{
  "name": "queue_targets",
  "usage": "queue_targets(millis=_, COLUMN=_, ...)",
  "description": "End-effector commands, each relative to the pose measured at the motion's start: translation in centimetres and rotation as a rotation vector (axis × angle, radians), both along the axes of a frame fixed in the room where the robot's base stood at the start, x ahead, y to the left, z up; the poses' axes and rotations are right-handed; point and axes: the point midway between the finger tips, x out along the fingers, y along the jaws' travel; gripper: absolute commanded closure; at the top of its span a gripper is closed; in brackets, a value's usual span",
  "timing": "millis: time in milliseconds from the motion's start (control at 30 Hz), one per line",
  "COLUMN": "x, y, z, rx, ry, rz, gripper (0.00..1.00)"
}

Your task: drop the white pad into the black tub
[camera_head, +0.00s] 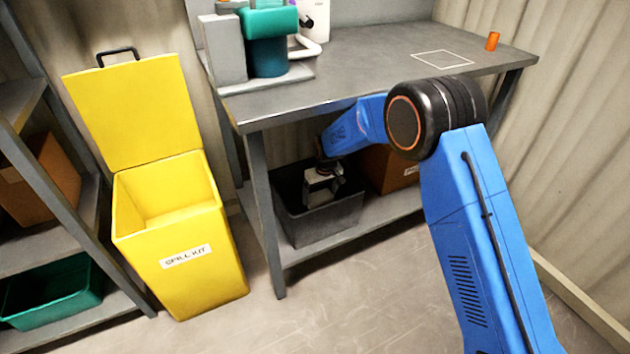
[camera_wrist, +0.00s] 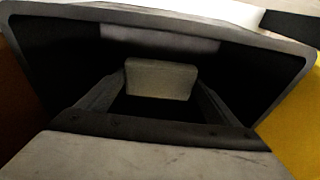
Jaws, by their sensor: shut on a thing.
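The black tub (camera_head: 325,222) sits on the lower shelf of the grey table in the head view. My gripper (camera_head: 322,190) points down at the tub's opening, with its fingers inside the rim outline. In the wrist view the tub's dark inner wall (camera_wrist: 55,50) surrounds the fingers. The white pad (camera_wrist: 160,80) is a small pale block held between the two fingertips, with the gripper shut on it. The pad cannot be made out clearly in the head view. Its height above the tub floor is hard to tell.
The grey table top (camera_head: 350,65) is just above the tub, and my arm reaches under it. A brown box (camera_head: 388,170) stands right of the tub on the shelf. A yellow spill kit bin (camera_head: 185,260) with its lid open stands to the left.

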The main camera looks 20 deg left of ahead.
Motion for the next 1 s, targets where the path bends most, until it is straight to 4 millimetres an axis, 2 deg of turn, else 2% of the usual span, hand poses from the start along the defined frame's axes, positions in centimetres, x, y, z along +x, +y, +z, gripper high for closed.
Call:
queue_targets(millis=167, x=0.6, y=0.6, z=-1.0, rx=0.024, ry=-0.01, rz=-0.005, gripper=0.51)
queue_targets(millis=400, x=0.6, y=0.5, z=-5.0, rx=0.023, ry=-0.01, rz=-0.005, gripper=0.51)
queue_targets(millis=667, x=0.6, y=0.5, z=-7.3, rx=0.023, ry=-0.011, rz=-0.004, gripper=0.51)
queue_targets(millis=833, x=0.6, y=0.5, z=-9.5, rx=0.023, ry=-0.01, rz=-0.004, gripper=0.51)
queue_targets(millis=1000, x=0.6, y=0.6, z=-10.0, rx=0.025, ry=-0.012, rz=-0.004, gripper=0.51)
